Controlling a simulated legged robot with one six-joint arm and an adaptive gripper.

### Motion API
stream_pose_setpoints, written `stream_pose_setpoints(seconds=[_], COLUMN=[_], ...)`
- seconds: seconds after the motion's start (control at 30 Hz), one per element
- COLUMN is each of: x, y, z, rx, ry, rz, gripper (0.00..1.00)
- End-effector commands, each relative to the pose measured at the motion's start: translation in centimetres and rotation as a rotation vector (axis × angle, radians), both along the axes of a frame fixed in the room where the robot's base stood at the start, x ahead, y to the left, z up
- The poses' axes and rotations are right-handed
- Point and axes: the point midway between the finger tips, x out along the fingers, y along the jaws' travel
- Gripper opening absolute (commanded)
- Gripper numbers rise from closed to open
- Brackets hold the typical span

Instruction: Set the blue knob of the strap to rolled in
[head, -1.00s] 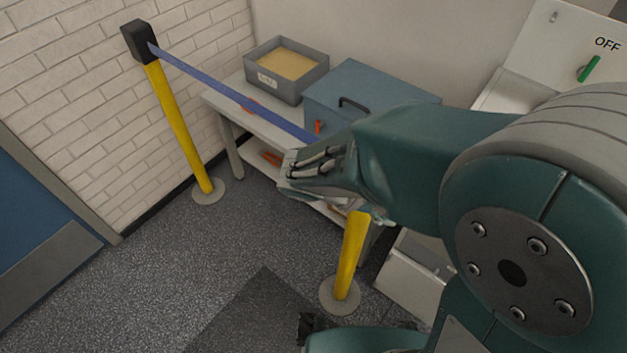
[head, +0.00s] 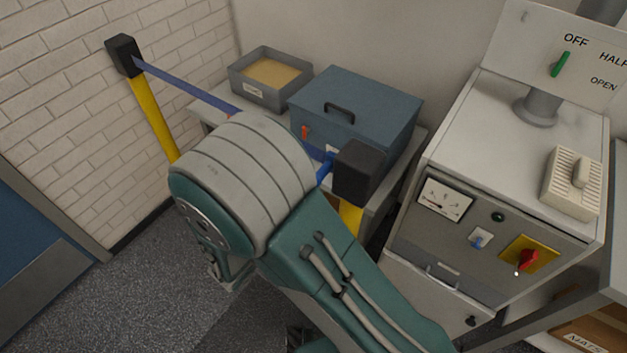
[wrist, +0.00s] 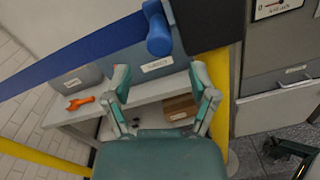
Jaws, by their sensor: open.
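The blue strap (head: 185,86) is stretched from the black head (head: 123,56) of the left yellow post to the black head (head: 358,171) of the right post. My arm covers its middle in the head view. The blue knob (head: 325,172) sits at the left side of the right head. In the wrist view the knob (wrist: 157,32) hangs at top centre, beside the strap (wrist: 75,52) and the black head (wrist: 207,22). My gripper (wrist: 161,84) is open and empty, its fingers apart below the knob in that picture. No contact with the knob shows.
A white bench holds a blue-grey case (head: 355,105) and a grey tray (head: 270,78) behind the strap. A grey cabinet (head: 500,160) with a meter and red switch stands right. An orange tool (wrist: 79,102) lies on the bench. Open floor (head: 130,290) is at lower left.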

Motion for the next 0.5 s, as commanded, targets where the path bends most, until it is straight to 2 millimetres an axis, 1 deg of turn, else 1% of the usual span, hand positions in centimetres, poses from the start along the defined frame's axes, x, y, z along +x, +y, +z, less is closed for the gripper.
stream_pose_setpoints(seconds=[0.03, 0.23, 0.33, 0.5], x=[0.8, 3.4, 4.3, 4.9], y=[-0.8, -2.9, -3.6, -4.1], z=[0.0, 0.0, 0.0, 0.0], rx=[-0.001, -0.001, -0.002, -0.001], ry=[0.000, 0.001, 0.001, 0.001], rz=[-0.005, -0.004, -0.003, -0.001], gripper=[0.74, 0.74, 0.74, 0.74])
